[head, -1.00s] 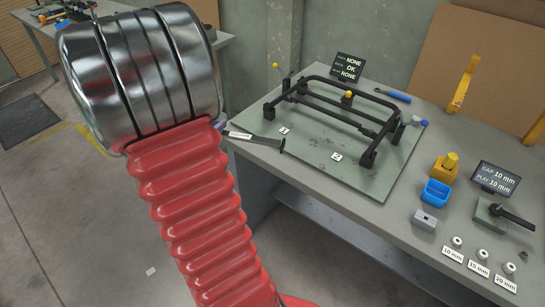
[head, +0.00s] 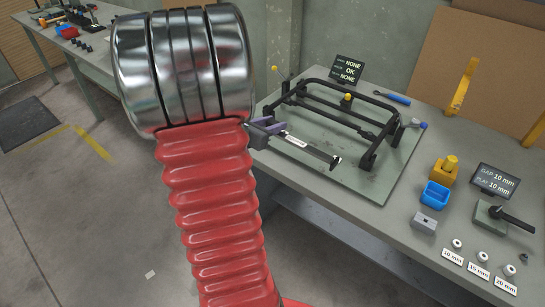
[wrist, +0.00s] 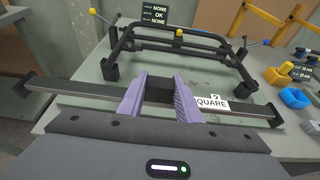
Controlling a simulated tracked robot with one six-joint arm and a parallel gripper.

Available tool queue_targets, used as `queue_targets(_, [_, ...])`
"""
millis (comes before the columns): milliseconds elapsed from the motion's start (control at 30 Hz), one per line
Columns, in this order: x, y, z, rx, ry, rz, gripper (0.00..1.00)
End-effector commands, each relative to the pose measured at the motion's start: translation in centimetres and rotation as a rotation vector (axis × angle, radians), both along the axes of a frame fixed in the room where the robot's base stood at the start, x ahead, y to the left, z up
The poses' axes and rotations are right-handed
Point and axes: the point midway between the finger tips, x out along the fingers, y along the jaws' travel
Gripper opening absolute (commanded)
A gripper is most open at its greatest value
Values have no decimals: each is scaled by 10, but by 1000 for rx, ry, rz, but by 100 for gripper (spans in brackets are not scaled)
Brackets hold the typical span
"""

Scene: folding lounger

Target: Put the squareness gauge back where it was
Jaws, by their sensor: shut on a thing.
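The squareness gauge is a long dark bar with a white label (head: 318,151). My gripper (wrist: 160,88) has purple fingers, shut on the black block at the middle of the gauge. In the head view my gripper (head: 265,126) is partly hidden behind my arm, as is the gauge's left part. The gauge is over the front of the green plate (head: 365,188), before the black tube frame (head: 340,107); its exact height is unclear.
A small display (head: 348,70) stands behind the frame.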

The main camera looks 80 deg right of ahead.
Motion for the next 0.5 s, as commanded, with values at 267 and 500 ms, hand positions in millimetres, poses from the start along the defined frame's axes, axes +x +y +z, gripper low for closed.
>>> queue_targets(267, [0,0,-33,4,3,-1,4])
queue_targets(500, [0,0,-55,1,2,1,4])
